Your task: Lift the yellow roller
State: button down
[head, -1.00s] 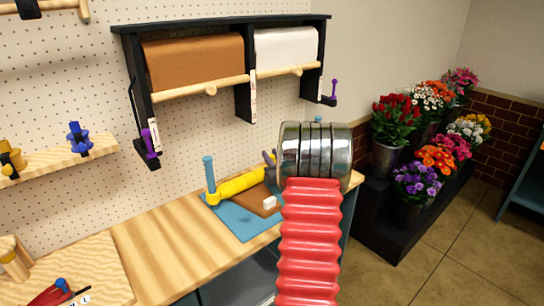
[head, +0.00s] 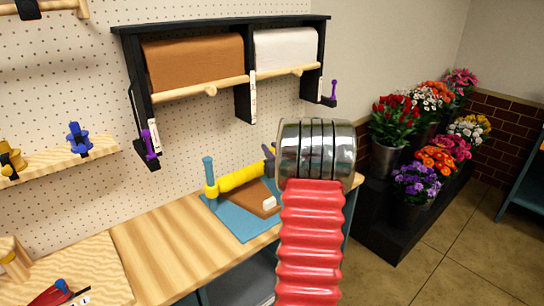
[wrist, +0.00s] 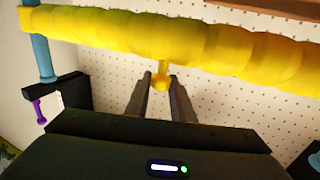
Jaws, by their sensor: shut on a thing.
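The yellow roller (head: 240,179) lies across a blue mat with a brown sheet in the head view, raised a little above them. Its left end is at a blue upright post (head: 208,171). Its right end is hidden behind my arm. In the wrist view, the roller (wrist: 175,40) spans the top of the picture, with the blue post (wrist: 42,57) at its left end. A small yellow knob (wrist: 160,80) hangs from its middle. My gripper (wrist: 160,85) is shut on this knob, one dark finger on each side.
The blue mat (head: 238,221) and brown sheet (head: 246,196) lie on the wooden bench (head: 160,250), with a small white block (head: 269,203). A black paper-roll rack (head: 244,90) hangs above. Flower buckets (head: 410,195) stand at right. The bench's middle is clear.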

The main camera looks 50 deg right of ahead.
notch_tip(320, 180, up, 8)
jog(key=shift+d, duration=0.1)
jog(key=c, duration=1.9)
grip_release()
jog(key=o, duration=0.4)
jog(key=shift+f, duration=0.15)
jog(key=shift+c, duration=0.2)
jog(key=v, duration=1.4)
jog(key=shift+w+f, duration=0.1)
jog(key=shift+f, duration=0.05)
